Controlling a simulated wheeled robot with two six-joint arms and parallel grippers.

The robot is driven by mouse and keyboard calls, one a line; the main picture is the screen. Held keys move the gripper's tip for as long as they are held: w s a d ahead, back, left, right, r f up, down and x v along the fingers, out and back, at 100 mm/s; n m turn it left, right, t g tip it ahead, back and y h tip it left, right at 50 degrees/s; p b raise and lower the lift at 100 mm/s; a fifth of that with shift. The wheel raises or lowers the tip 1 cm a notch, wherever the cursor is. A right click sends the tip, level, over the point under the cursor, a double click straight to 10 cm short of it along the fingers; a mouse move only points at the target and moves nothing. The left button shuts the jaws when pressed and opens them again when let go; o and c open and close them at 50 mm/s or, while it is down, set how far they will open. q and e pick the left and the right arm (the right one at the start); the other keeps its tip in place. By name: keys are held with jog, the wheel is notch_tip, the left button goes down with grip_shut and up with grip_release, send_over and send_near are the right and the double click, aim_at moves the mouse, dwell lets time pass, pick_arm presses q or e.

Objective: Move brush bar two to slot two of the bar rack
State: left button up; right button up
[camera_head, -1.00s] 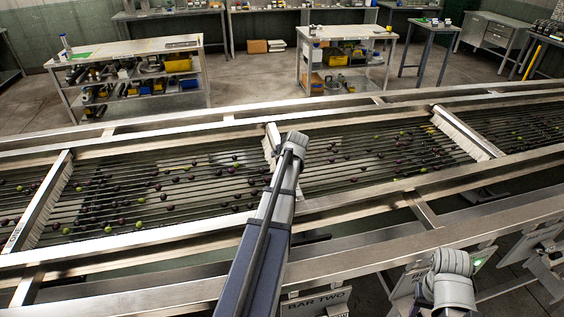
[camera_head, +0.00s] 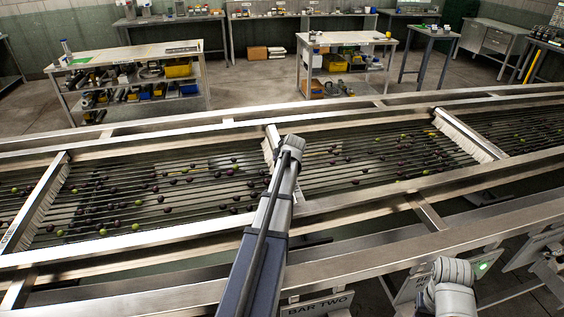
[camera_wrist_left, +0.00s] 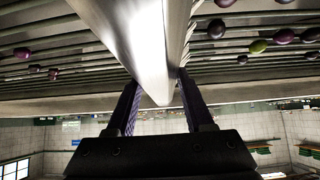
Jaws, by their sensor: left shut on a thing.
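The middle brush bar (camera_head: 272,136), apparently brush bar two, lies across the sizer bed, mostly hidden behind my left arm in the head view. In the left wrist view the pale bar (camera_wrist_left: 135,35) runs between the two dark fingers of my left gripper (camera_wrist_left: 160,103), which is shut on it. The gripper's fingers are hidden in the head view. A plate marked BAR TWO (camera_head: 318,304) shows at the bottom edge, in front of the sizer. Only part of my right arm shows at the lower right; its gripper is out of view.
One brush bar (camera_head: 36,203) lies across the bed at the left and another (camera_head: 467,136) at the right. Dark and green fruit lie on the rollers between them. Metal rails (camera_head: 150,236) run along the near side. Another plate with a green light (camera_head: 482,266) is at the lower right.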

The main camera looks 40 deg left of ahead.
pick_arm(q)
grip_shut()
dwell(0.5)
notch_tip(320, 180, up, 10)
jog(key=p, duration=1)
